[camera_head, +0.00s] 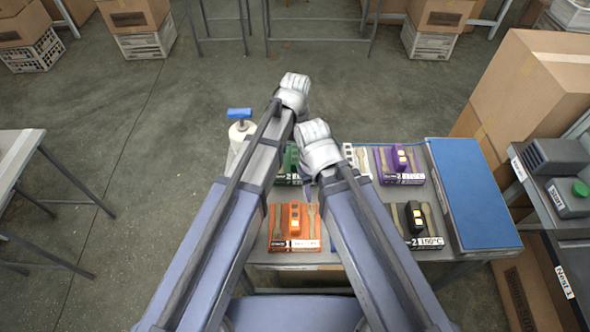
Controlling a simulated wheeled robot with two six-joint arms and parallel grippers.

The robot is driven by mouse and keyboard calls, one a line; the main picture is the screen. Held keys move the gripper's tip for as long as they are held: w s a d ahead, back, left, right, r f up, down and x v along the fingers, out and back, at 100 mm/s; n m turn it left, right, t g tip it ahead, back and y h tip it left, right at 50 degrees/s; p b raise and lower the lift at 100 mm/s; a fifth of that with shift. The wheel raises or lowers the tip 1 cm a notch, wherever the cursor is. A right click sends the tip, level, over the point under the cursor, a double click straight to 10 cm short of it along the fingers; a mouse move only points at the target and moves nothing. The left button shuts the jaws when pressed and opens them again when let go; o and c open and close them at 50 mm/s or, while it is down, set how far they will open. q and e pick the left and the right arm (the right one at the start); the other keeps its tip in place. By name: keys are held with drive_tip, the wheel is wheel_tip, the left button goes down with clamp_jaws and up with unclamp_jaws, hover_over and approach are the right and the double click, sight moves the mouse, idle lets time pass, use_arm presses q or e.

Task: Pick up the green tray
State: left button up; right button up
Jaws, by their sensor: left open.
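The green tray (288,172) lies at the table's back left, mostly hidden behind my arms; only parts of its green block and dark front edge show. My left gripper (294,92) is at the end of the arm from the left, above and beyond the table's back edge. It is open, but its fingers are hard to make out. My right gripper (318,148) is over the right part of the green tray. Its fingers are hidden under its white wrist.
A purple tray (401,178), a black tray (418,243) and an orange tray (294,245) share the grey table. A blue mat (471,195) covers its right end. A white bottle with a blue top (240,128) stands at the back left. Cardboard boxes (530,85) are at right.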

sight(295, 159)
use_arm(q)
drive_tip(key=shift+w+a+f+b, duration=0.1)
drive_tip(key=shift+f+b, duration=1.9)
drive_tip(key=shift+w+f+b, duration=0.1)
drive_tip(key=shift+f+b, duration=1.85)
use_arm(e)
drive_tip(key=shift+f, duration=3.9)
use_arm(q)
drive_tip(key=shift+r, duration=0.1)
clamp_jaws()
